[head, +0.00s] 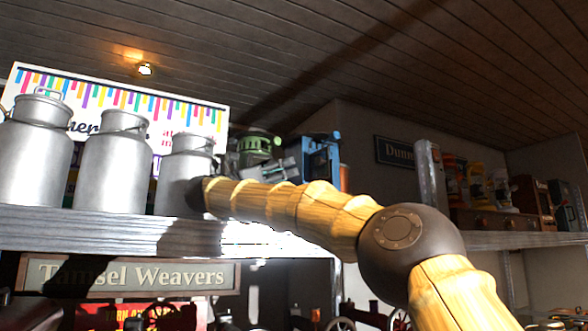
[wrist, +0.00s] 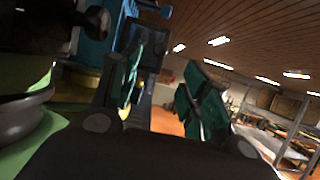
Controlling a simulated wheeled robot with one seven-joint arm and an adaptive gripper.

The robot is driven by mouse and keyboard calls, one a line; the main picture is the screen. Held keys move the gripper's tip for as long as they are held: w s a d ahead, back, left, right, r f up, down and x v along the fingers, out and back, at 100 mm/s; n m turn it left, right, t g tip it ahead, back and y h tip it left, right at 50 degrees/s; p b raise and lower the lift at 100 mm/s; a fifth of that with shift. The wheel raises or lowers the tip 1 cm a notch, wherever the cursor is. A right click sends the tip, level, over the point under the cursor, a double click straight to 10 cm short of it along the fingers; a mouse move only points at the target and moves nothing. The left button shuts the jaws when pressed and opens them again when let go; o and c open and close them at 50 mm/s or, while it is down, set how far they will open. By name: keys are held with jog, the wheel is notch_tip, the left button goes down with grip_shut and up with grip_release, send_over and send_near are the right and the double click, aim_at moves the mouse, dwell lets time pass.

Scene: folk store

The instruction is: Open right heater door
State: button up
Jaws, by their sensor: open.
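A blue boxy unit (head: 322,158), which looks like the heater, stands at the right end of the upper shelf in the head view. I cannot make out its door or whether it is open. A blue part (wrist: 94,50) also shows at the upper left of the wrist view, partly hidden by dark parts and a finger. My gripper (head: 284,168) is just left of the blue unit in the head view, small and hard to make out. In the wrist view my gripper (wrist: 172,75) has its fingers apart, with nothing between them. The left finger is close to the blue part; contact is unclear.
Several metal milk cans (head: 112,160) stand left on the shelf (head: 95,232), close to my arm. A green device (head: 258,145) is behind my wrist. A sign (head: 130,274) hangs below. In the wrist view, open room lies to the right of my gripper.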

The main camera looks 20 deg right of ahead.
aim_at(318, 160)
jog(key=shift+s+a+f, duration=0.15)
jog(key=shift+a+f, duration=0.05)
jog(key=shift+a, duration=0.25)
jog(key=shift+o, duration=0.2)
jog(key=s+d+r+n+t+y+p, duration=0.2)
jog(key=r+n+t+y+p, duration=0.15)
jog(key=n, duration=0.75)
jog(key=s+d+r+n+t+y+p, duration=0.2)
jog(key=n+y+p, duration=0.15)
jog(key=n, duration=0.85)
jog(key=shift+y, duration=0.4)
jog(key=p+x, duration=0.1)
jog(key=x, duration=0.4)
jog(key=p+x, duration=0.1)
jog(key=x, duration=0.4)
jog(key=shift+w+d+f+p, duration=0.15)
jog(key=shift+f+p, duration=0.1)
jog(key=shift+p, duration=0.15)
